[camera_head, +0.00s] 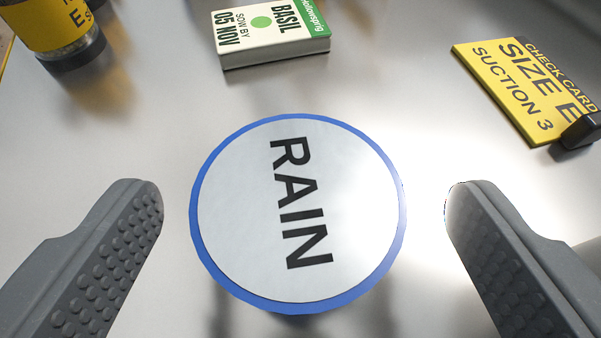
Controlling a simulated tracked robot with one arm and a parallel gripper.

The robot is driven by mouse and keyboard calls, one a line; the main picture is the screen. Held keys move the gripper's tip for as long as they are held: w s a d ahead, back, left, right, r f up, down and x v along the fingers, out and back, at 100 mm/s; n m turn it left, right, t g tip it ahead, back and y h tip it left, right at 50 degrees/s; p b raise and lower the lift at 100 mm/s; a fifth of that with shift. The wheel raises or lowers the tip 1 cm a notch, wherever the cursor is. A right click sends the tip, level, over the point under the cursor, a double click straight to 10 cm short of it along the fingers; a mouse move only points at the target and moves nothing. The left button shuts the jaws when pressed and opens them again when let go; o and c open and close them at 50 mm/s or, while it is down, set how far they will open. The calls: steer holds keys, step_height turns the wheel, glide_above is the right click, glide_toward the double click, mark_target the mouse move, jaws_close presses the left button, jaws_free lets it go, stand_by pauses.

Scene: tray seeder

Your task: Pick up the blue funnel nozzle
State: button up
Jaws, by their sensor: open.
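A round blue-rimmed piece (298,213) with a white top face reading "RAIN" is in the middle of the view. It may be the blue funnel nozzle seen from above; any funnel shape below is hidden. My gripper (304,200) is open, with one grey studded finger on the left of the round piece and one on the right. A gap shows between each finger and the blue rim. Nothing is held between the fingers.
A green and white basil seed packet or box (272,36) lies beyond the round piece. A yellow check card (525,85) with a black clip or foot is at upper right. A yellow-labelled jar (55,28) stands at upper left. The shiny surface between them is clear.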

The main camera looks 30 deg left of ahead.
mark_target(300, 213)
steer(key=shift+b+x, duration=0.6)
steer(key=shift+x, duration=1.85)
steer(key=shift+s, duration=0.1)
steer(key=c, duration=1)
